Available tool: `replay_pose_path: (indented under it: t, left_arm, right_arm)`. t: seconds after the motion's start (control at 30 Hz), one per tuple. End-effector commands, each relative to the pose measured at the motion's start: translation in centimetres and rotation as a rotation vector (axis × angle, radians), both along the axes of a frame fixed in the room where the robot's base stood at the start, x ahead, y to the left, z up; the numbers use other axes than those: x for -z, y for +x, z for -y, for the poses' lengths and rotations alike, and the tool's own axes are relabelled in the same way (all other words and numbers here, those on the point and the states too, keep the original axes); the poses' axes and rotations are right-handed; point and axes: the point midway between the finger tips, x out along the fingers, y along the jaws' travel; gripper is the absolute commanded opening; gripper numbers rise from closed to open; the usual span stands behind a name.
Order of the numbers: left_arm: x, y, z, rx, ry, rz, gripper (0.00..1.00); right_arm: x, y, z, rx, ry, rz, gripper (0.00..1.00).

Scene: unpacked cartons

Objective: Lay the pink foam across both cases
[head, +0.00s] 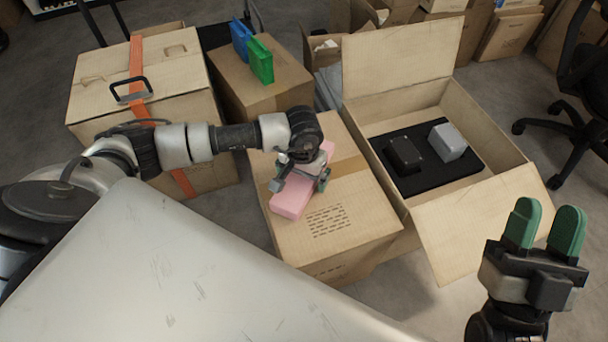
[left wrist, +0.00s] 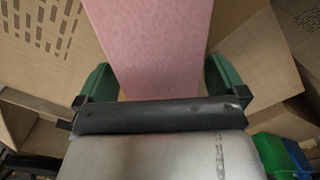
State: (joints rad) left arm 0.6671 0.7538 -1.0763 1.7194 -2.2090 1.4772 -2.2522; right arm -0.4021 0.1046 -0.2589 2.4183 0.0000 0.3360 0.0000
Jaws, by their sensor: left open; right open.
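The pink foam (head: 290,197) is a long block lying on top of a closed carton, partly hidden by my left gripper. My left gripper (head: 300,184) is over the foam, open, with a green finger on either side of it. In the left wrist view the foam (left wrist: 150,45) runs between the two green fingers, with a gap visible at the right finger. A black case (head: 404,155) and a grey case (head: 447,142) stand side by side on a dark pad inside an open carton. My right gripper (head: 543,229) is open and empty at the lower right.
The closed carton (head: 345,225) stands left of the open carton (head: 462,235), whose flaps are spread. A green and a blue item (head: 260,62) stand on a carton behind. A strapped box (head: 90,100) is at left; an office chair (head: 585,75) is at right.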

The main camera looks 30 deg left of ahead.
Motion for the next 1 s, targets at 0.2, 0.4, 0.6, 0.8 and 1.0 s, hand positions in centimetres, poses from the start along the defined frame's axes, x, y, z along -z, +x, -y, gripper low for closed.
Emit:
replay_pose_path:
  t: [0.2,0.4,0.6,0.8,1.0]
  left_arm:
    - [0.0,0.0,0.0,0.000,0.000,0.000,0.92]
    - [0.0,0.0,0.0,0.000,0.000,0.000,0.62]
    - [0.0,0.0,0.0,0.000,0.000,0.000,0.48]
    - [-0.3,0.0,0.0,0.000,0.000,0.000,0.48]
    - [-1.5,0.0,0.0,0.001,0.002,0.001,0.48]
  right_arm:
    - [0.0,0.0,0.0,0.000,0.000,-0.001,0.43]
    - [0.0,0.0,0.0,0.000,-0.001,-0.002,0.43]
    - [0.0,0.0,0.0,0.001,-0.001,-0.002,0.43]
    - [0.0,0.1,0.0,0.001,-0.003,-0.009,0.43]
    - [0.9,1.0,-0.1,0.006,-0.032,-0.114,0.43]
